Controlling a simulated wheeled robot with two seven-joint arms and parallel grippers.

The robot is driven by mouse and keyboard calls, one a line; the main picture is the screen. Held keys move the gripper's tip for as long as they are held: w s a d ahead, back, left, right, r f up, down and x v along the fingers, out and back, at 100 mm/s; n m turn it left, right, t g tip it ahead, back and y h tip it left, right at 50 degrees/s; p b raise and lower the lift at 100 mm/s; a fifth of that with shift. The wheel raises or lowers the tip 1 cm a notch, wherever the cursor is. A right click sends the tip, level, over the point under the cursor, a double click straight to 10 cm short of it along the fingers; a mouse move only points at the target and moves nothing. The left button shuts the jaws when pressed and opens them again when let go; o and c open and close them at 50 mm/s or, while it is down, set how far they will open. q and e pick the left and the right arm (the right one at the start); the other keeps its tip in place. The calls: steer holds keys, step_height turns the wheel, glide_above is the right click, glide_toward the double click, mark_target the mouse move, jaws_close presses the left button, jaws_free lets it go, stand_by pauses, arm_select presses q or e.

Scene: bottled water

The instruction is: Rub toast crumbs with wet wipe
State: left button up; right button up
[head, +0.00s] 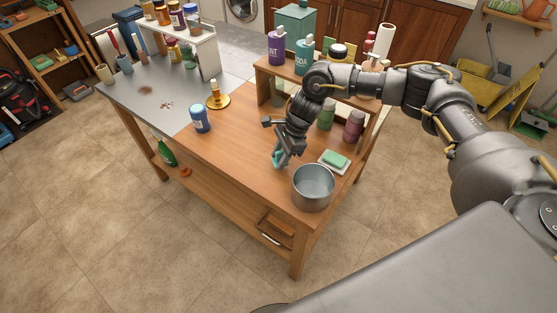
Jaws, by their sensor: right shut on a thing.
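My right gripper (284,149) points down over the wooden table top and is shut on a teal wipe (279,159). The wipe hangs at or just above the wood; I cannot tell whether it touches. Small reddish-brown crumbs (167,105) lie on the grey metal part (135,110) of the work table, well to the left of my right gripper. My left gripper is not in view.
A metal pot (313,187) and a green sponge on a white dish (335,160) stand just right of the wipe. A blue canister (201,119) and a brass stand (218,97) stand between gripper and crumbs. A dark stain (144,88) lies behind the crumbs. Shelves with bottles (276,48) line the back.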

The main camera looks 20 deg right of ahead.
steer(key=shift+w+a+r+p, duration=0.1)
steer(key=shift+r+p, duration=0.2)
steer(key=shift+r, duration=0.45)
steer(key=shift+r+p, duration=0.85)
steer(key=shift+r, duration=1.1)
